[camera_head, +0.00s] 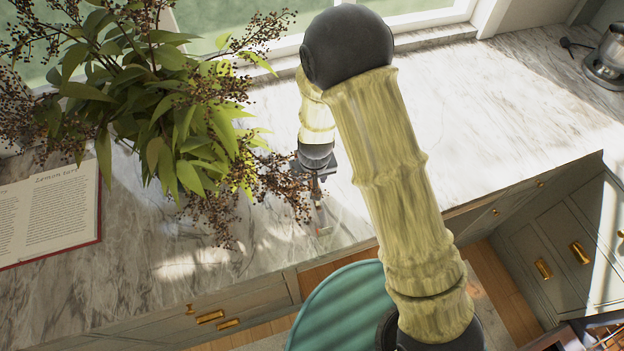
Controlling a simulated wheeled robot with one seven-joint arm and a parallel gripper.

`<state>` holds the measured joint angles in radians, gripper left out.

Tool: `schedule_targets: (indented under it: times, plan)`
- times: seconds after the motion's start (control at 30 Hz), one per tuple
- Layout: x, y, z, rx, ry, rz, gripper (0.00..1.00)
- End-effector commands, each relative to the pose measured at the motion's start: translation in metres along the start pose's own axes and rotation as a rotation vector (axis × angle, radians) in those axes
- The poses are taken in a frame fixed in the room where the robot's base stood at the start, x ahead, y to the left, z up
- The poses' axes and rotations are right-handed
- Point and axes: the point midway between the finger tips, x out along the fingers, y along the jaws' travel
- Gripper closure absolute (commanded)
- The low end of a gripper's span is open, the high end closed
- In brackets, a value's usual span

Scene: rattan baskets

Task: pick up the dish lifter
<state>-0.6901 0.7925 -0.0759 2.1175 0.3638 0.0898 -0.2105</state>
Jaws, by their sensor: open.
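My gripper (320,222) is over the marble counter, just right of the leafy plant, with its fingers pointing down. It is open. The fingers are small and seen nearly edge-on, and my own arm covers part of the counter to their right. I cannot make out a dish lifter for certain. Any thin item at the fingertips blends with the grey fingers and the marble, and I cannot tell whether the tips touch the counter.
The plant (165,95) with dark berry sprays reaches close to my gripper's left side. An open book (45,215) lies at far left. A metal appliance (607,62) and a small dark utensil (572,45) stand at top right. The right counter (500,110) is mostly clear.

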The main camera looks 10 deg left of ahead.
Motion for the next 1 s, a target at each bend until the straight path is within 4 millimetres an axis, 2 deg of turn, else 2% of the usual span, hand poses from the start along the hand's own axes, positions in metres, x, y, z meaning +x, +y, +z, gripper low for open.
schedule_targets:
  times: [0.2, 0.43, 0.77, 1.0]
  plan:
    - [0.000, 0.000, 0.000, 0.000, 0.000, 0.000, 0.55]
    - [0.000, 0.000, 0.000, 0.000, 0.000, 0.000, 1.00]
    - [-0.001, 0.000, 0.000, 0.000, 0.001, 0.000, 1.00]
    - [-0.018, -0.001, -0.004, -0.003, 0.004, 0.000, 1.00]
